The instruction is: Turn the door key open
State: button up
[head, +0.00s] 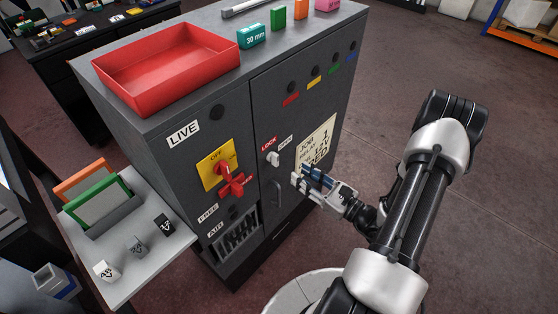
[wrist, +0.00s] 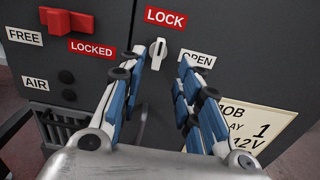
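The door key (head: 273,158) is a small light-grey tab on the right door of the dark cabinet, between a red LOCK label (head: 269,144) and a white OPEN label (head: 285,141). In the wrist view the key (wrist: 157,52) stands close to upright, under the LOCK label (wrist: 166,18) and left of the OPEN label (wrist: 197,59). My gripper (head: 298,175) is just right of and below the key, apart from the door. In the wrist view my gripper (wrist: 160,65) is open, its blue-padded fingers spread with the key between and beyond their tips. Nothing is held.
A red rotary handle (head: 231,181) on a yellow plate (head: 212,166) is on the left panel. A dark door handle (head: 274,193) sits below the key. A red tray (head: 165,66) and coloured blocks stand on top. A side shelf (head: 118,283) juts out left.

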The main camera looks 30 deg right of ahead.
aim_at(278, 158)
jog(key=b+x, duration=0.1)
jog(key=x, duration=0.9)
jog(key=shift+s, duration=0.1)
grip_shut()
